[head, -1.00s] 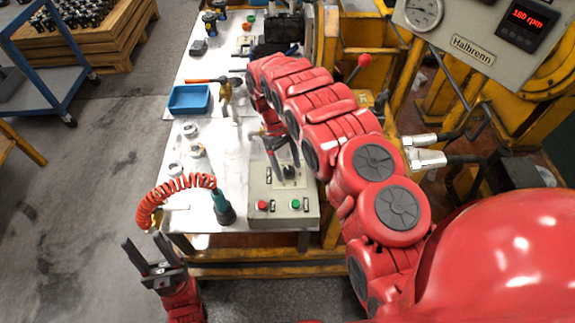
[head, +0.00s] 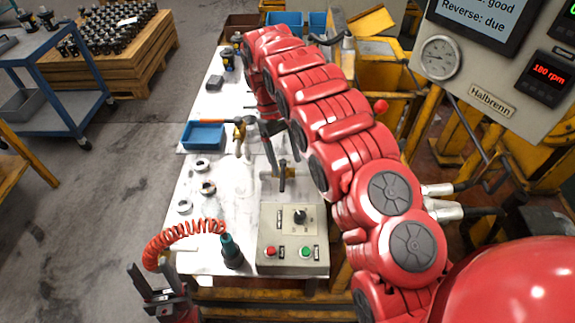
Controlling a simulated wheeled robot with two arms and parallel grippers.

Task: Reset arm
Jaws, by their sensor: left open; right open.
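My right arm reaches from the lower right up over the bench. My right gripper (head: 277,160) is open and empty above the white bench top (head: 225,225), beyond the control box. The control box (head: 294,240) has a black selector knob (head: 300,216), a red button (head: 271,252) and a green button (head: 305,252). My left gripper (head: 150,287) is open and empty at the lower left, off the bench's near left corner. A wall panel (head: 495,75) at the upper right has a gauge and a red readout of 180 rpm.
A teal tool (head: 231,251) with a coiled orange hose stands on the bench left of the control box. Several metal rings and a blue tray (head: 203,136) lie farther back. A blue cart (head: 60,80) and a wooden crate (head: 130,50) stand on the floor at left.

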